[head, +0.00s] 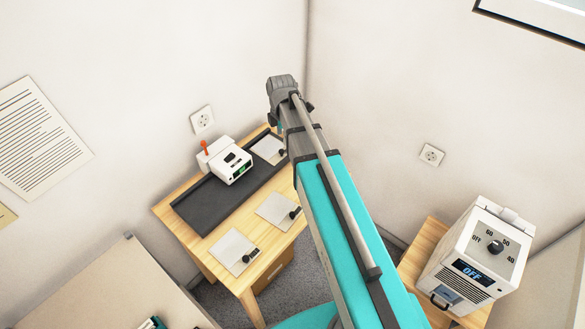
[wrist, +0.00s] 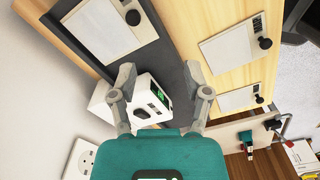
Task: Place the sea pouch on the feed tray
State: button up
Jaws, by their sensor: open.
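I cannot tell which item is the sea pouch; no sea picture shows on any sheet. Pale flat sheets with small black knobs lie on the wooden table: one nearer the front (head: 235,252), one in the middle (head: 278,211), and one on the far end of a dark strip (head: 268,148). The dark strip (head: 196,207) may be the feed tray; a white machine (head: 228,163) with a green display stands on it. In the wrist view my gripper (wrist: 159,74) is open and empty, its fingers above the machine and strip. My arm partly hides the table in the head view.
A white box with a dial and an "OFF" display (head: 470,255) stands on a wooden stand at right. A pale surface (head: 125,285) is at lower left. Walls (head: 230,50) enclose the table's back. Wall sockets (head: 202,119) are close by.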

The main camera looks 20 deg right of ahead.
jog(key=s+m, duration=1.5)
jog(key=m, duration=0.4)
jog(key=shift+a+m, duration=0.3)
jog(key=shift+a, duration=0.15)
